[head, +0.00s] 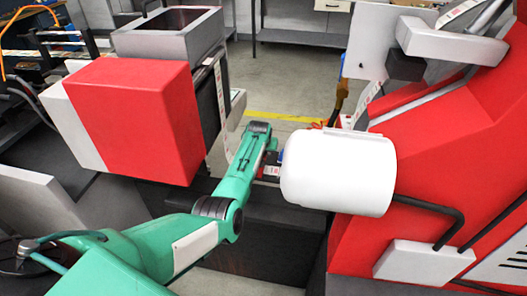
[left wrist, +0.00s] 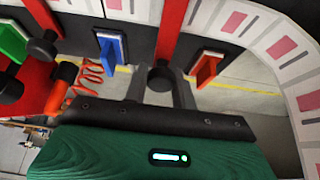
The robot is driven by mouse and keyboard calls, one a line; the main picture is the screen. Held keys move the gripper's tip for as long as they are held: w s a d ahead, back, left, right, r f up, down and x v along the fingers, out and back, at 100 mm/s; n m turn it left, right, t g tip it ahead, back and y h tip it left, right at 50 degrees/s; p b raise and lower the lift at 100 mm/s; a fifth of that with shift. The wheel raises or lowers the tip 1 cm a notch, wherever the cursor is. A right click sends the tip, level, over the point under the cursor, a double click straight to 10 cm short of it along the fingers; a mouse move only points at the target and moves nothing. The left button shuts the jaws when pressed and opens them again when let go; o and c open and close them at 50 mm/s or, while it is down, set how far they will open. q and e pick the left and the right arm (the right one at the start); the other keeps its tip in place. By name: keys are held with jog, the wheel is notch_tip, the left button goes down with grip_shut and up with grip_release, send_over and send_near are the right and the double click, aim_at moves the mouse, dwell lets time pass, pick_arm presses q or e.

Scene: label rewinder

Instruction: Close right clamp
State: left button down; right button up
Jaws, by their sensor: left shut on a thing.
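In the left wrist view a red clamp lever (left wrist: 170,25) comes down from the top edge and ends in a round black knob (left wrist: 160,77). My left gripper (left wrist: 160,88) has its two dark fingers on either side of this knob and is shut on it. A second red lever (left wrist: 42,14) with a black knob (left wrist: 43,47) stands to the left. In the head view my green left arm reaches in from the lower left. Its gripper (head: 270,172) is mostly hidden by the white cylinder (head: 340,172). My right gripper is not in view.
Near the held knob are a blue paddle (left wrist: 110,54), an orange-red paddle (left wrist: 206,69) and a green paddle (left wrist: 13,42). An orange coiled cord (left wrist: 88,78) hangs at left. The label strip (left wrist: 255,28) curves above and right. Red machine housings (head: 145,112) flank my arm.

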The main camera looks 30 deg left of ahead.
aim_at(265, 154)
pick_arm(q)
jog(key=shift+s+b+x, duration=0.2)
jog(key=shift+b+x, duration=0.8)
jog(key=shift+x, duration=0.3)
jog(key=shift+f, duration=0.15)
jog(key=c, duration=1.4)
grip_release()
jog(key=shift+o, duration=1)
jog(key=shift+w+f, duration=0.1)
jog(key=shift+w, duration=0.05)
jog(key=shift+v, duration=0.85)
jog(key=v, duration=1.2)
